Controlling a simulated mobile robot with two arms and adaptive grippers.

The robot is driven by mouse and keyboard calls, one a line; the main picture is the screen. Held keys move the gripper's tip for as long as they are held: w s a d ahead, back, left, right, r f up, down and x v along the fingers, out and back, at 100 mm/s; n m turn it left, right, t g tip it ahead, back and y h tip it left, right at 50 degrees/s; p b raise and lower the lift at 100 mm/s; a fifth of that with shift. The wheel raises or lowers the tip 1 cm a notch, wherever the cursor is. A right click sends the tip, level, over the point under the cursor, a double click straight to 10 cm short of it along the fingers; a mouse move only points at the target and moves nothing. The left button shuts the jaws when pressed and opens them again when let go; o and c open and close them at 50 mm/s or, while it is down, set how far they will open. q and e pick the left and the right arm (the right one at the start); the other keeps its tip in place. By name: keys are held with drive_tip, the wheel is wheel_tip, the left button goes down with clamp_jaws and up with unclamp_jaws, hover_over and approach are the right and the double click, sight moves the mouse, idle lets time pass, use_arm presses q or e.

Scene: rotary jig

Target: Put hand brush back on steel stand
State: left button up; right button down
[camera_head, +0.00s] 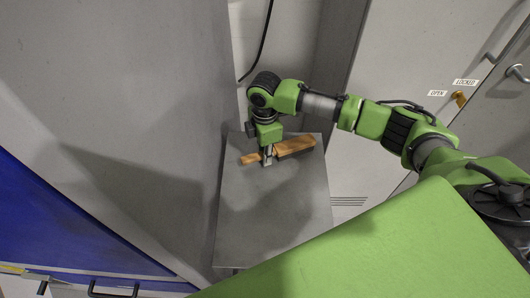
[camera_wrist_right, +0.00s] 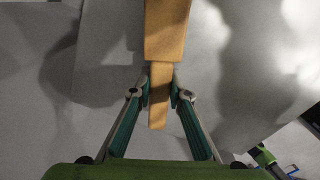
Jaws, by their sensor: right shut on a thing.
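The hand brush (camera_head: 297,146) has a wooden body and dark bristles beneath it. It is over the far part of the steel stand (camera_head: 262,220), a grey flat-topped surface. My right gripper (camera_head: 268,158) is shut on the brush's narrow handle. In the right wrist view the wooden brush (camera_wrist_right: 166,30) points away, with its handle between the two fingertips (camera_wrist_right: 160,92). I cannot tell whether the bristles touch the stand's top. My left gripper is not in view.
A grey cabinet with a handle (camera_head: 515,73) and OPEN and LOCKED labels stands at the right. A grey wall panel (camera_head: 130,90) rises left of the stand. A blue surface (camera_head: 60,225) is at lower left. The stand's near part is clear.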

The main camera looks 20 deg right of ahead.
drive_tip(key=c, duration=1.8)
unclamp_jaws()
drive_tip(key=shift+c, duration=0.2)
wheel_tip(320, 180, up, 12)
